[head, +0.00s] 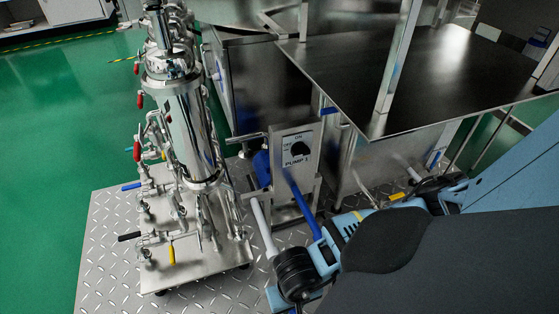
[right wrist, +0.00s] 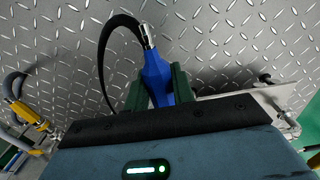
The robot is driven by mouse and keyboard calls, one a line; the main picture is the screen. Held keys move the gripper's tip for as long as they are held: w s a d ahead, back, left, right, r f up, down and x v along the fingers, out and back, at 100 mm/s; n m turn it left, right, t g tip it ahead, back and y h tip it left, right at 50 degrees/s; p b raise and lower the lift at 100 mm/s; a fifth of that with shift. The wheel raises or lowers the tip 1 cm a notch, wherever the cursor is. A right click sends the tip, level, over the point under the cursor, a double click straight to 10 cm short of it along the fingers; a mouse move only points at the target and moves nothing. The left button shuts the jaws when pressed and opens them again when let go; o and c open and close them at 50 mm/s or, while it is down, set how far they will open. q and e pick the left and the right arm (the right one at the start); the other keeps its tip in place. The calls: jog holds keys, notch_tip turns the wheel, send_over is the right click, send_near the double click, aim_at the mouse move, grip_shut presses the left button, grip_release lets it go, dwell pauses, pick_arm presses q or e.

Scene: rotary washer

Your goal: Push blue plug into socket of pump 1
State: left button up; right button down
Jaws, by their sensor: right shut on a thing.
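My right gripper (right wrist: 158,88) is shut on the blue plug (right wrist: 155,72) in the right wrist view, with a dark green finger on each side of it. The plug has a metal collar, and a black cable (right wrist: 108,45) curves away from it to the left. In the head view my right arm reaches in from the right, in front of the pump 1 stand; its fingers and the plug cannot be made out there. The pump 1 panel (head: 297,150) is grey, with a black dial. I cannot pick out its socket in either view. My left gripper is not in view.
A steel column (head: 190,120) with several valves and coloured handles stands left of the pump on a diamond-plate platform (head: 115,230). A blue bar (head: 300,205) slants below the panel. A dark-topped table (head: 440,70) stands behind at right. Green floor lies open at left.

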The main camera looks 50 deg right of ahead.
dwell(0.3)
jog(key=s+d, duration=0.1)
jog(key=d, duration=0.1)
jog(key=s+d+p, duration=0.1)
jog(key=shift+s+d, duration=0.2)
jog(key=shift+d, duration=0.2)
dwell(0.3)
jog(key=shift+d, duration=0.1)
jog(key=s+d, duration=0.1)
jog(key=d, duration=0.1)
jog(key=s+d+p, duration=0.1)
jog(key=shift+s+d, duration=0.15)
jog(key=shift+d, duration=0.2)
dwell(0.6)
jog(key=shift+s+d+p, duration=0.3)
jog(key=shift+s+d, duration=0.3)
jog(key=shift+d, duration=0.35)
jog(key=shift+s+d+p, duration=0.3)
jog(key=shift+s+d, duration=0.3)
jog(key=shift+d, duration=0.35)
